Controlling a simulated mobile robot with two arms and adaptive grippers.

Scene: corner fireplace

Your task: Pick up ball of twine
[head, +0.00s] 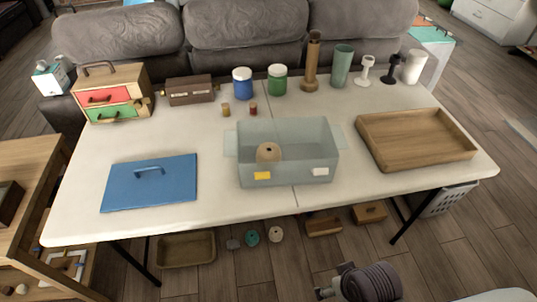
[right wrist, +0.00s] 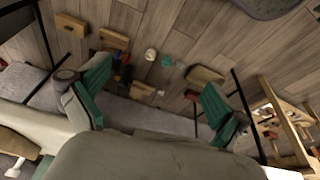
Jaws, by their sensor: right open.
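A tan ball (head: 268,152) with a dark hole, which looks like the ball of twine, sits inside a clear bin (head: 318,170) on the white table. A paler, similar roll (head: 276,234) lies on the floor under the table's front edge, beside a teal roll (head: 252,236); I cannot tell for sure which is twine. In the right wrist view, my right gripper (right wrist: 155,100) has its green fingers spread wide with nothing between them, above the floor and apart from the things there. My left gripper is out of view.
On the white table (head: 210,220) are a blue lid (head: 150,185), a wooden tray (head: 415,140), a drawer box (head: 110,92) and several jars and holders along the back. A brown basket (head: 186,250) and wooden boxes (head: 323,225) lie on the floor below.

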